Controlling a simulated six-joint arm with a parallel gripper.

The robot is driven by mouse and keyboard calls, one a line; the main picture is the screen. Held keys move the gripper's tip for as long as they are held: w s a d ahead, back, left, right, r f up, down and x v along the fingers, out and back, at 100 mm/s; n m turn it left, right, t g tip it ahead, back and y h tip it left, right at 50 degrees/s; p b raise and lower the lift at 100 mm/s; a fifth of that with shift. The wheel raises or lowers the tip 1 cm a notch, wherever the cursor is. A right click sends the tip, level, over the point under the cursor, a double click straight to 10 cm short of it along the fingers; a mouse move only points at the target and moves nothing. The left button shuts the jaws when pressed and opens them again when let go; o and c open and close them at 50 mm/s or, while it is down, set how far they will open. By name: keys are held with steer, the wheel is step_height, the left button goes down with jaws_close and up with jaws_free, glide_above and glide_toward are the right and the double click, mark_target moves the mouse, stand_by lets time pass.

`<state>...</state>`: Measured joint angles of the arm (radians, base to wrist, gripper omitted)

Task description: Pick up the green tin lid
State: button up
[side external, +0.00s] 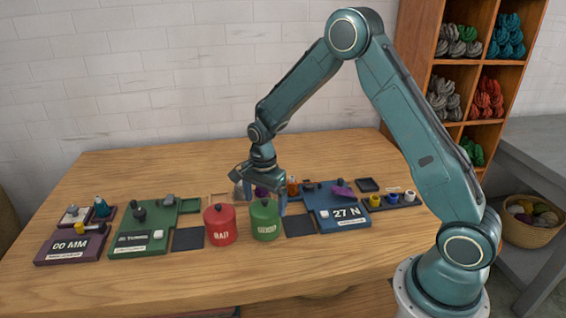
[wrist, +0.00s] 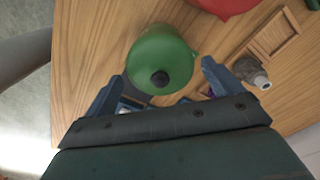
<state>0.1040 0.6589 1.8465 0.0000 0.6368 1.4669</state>
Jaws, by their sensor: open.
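The green tin (side external: 265,221) stands upright on the wooden table, right of a red tin (side external: 221,225). Its green lid (side external: 264,207) is on top with a dark knob. My gripper (side external: 264,198) is open above and behind the green tin. In the wrist view my open gripper (wrist: 163,80) has one blue finger on each side of the lid's near edge, with nothing between them held.
A blue board marked 27 N (side external: 343,226) lies right of the tins. A green board (side external: 145,235) and a purple board (side external: 68,246) lie to the left. A dark square pad (side external: 188,238) lies beside the red tin. The table's front strip is clear.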

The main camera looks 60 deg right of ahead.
mark_target(265, 200)
stand_by(0.3)
steer(key=c, duration=1.2)
steer(key=shift+f, duration=0.1)
steer(key=shift+r, duration=0.75)
jaws_close()
step_height(265, 200, up, 19)
steer(key=shift+f, duration=0.1)
